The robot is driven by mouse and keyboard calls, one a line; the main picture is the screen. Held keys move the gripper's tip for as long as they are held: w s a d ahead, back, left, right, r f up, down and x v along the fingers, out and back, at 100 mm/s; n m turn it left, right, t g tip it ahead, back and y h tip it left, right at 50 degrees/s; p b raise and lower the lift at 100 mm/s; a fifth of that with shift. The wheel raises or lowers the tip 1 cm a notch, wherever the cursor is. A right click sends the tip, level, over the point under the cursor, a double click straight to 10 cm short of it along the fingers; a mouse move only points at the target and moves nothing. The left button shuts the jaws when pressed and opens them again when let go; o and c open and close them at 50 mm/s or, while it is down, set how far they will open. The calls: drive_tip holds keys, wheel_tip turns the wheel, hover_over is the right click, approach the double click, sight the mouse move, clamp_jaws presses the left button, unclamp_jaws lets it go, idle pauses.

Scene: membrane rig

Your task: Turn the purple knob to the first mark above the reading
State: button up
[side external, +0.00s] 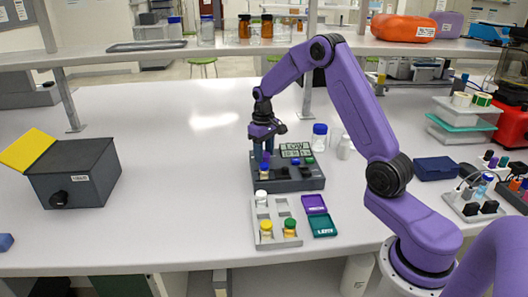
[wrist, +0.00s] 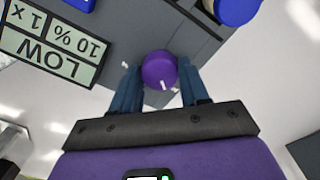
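The purple knob (wrist: 159,69) shows from above in the wrist view, with a white line near its lower edge. Short white marks lie around it on the grey rig (wrist: 112,27). My gripper (wrist: 157,78) is open, one finger on each side of the knob, with a narrow gap on both sides. The rig (side external: 312,184) also shows in the side view, with my gripper (side external: 267,150) over its left part. The rig's display (wrist: 52,42) appears upside down in the wrist view and reads LOW, 10 % and 1 x. The fingers partly hide the marks.
A grey tray (side external: 277,240) with capped vials and purple and green boxes (side external: 318,214) lie in front. A blue-capped bottle (side external: 320,136) stands behind. The table to the left is clear up to a dark box (side external: 75,172).

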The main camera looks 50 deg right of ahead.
drive_tip(key=o, duration=0.4)
drive_tip(key=shift+c, duration=0.2)
drive_tip(key=shift+r, duration=0.1)
wheel_tip(320, 180, up, 17)
drive_tip(key=shift+a+r, duration=0.15)
drive_tip(key=shift+a, duration=0.05)
idle(0.4)
drive_tip(key=s+a+f+n, duration=0.1)
drive_tip(key=s+a+n, duration=0.2)
drive_tip(key=s+a, duration=0.55)
drive_tip(key=s+a+f+n, duration=0.25)
drive_tip(key=s+a, duration=0.25)
drive_tip(key=a, duration=0.6)
drive_tip(key=s+f+n, duration=0.2)
drive_tip(key=s+n, duration=0.2)
drive_tip(key=s, duration=0.7)
drive_tip(key=s+f+n, duration=0.3)
drive_tip(key=s, duration=0.8)
drive_tip(key=shift+s+a+n+y, duration=0.25)
drive_tip(key=shift+s+n+y, duration=0.05)
drive_tip(key=shift+s+n, duration=0.1)
